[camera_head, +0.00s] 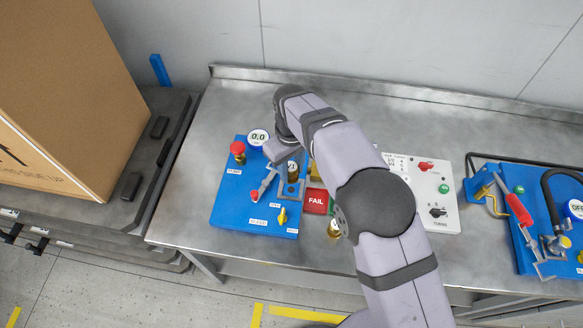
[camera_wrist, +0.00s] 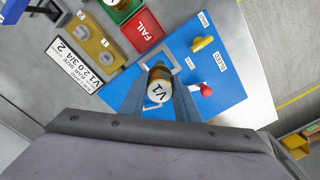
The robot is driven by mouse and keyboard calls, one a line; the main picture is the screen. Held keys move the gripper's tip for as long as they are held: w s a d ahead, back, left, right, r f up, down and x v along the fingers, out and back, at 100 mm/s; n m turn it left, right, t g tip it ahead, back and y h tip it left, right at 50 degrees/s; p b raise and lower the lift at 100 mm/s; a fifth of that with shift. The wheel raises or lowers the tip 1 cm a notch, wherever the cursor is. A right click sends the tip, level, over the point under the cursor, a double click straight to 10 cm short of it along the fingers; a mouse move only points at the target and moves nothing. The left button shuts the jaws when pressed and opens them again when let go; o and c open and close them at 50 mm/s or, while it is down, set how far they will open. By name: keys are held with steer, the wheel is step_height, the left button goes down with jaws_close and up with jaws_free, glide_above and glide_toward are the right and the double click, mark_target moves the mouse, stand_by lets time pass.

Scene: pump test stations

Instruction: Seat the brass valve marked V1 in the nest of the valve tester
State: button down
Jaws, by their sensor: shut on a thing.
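The brass valve V1 (camera_wrist: 158,82), with its white marked cap, is between the fingers of my gripper (camera_wrist: 160,92) in the wrist view. My gripper is shut on it. In the head view the valve (camera_head: 292,167) shows just below my wrist. The valve tester (camera_head: 228,205) is a blue board with a gauge reading 0.0 (camera_head: 258,137), a red knob (camera_head: 238,148), a red-tipped clamp (camera_head: 254,195) and a yellow lever (camera_head: 283,215). The grey nest frame (camera_wrist: 152,52) lies behind the valve in the wrist view, partly hidden. I cannot tell whether the valve touches the nest.
A red FAIL tray (camera_head: 316,201) adjoins the tester, with a green tray (camera_wrist: 122,10) beside it. A yellow block (camera_wrist: 92,40) and a size sign (camera_wrist: 78,62) are near. A white panel (camera_head: 446,215) and another blue station (camera_head: 533,258) stand right. The bench's back left is clear.

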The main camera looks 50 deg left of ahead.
steer(key=shift+f+b, duration=1.4)
steer(key=shift+f, duration=0.9)
steer(key=shift+f+b, duration=0.45)
steer(key=shift+f, duration=0.65)
stand_by(1.4)
steer(key=c, duration=0.8)
jaws_free()
steer(key=shift+r, duration=0.1)
steer(key=shift+r+p, duration=2.65)
steer(key=shift+r, duration=1.25)
